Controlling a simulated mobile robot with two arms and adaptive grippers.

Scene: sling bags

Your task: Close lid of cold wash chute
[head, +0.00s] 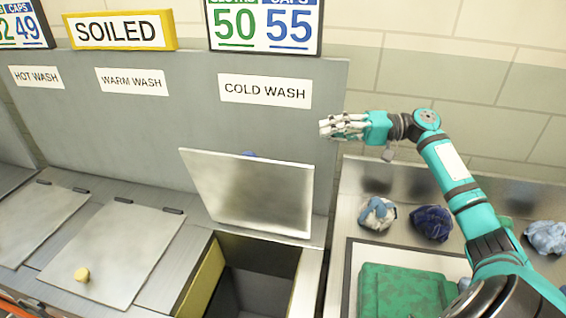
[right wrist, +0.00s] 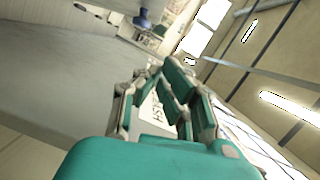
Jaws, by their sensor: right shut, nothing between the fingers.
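The cold wash chute lid (head: 248,192) is a grey metal panel, raised and tilted up behind its opening, under the COLD WASH label (head: 265,91). The dark chute opening (head: 255,275) shows below it. My left gripper is not in view.
The warm wash lid (head: 110,250) with a yellow knob (head: 81,274) lies shut to the left. A grey back panel (head: 180,110) stands behind the lids.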

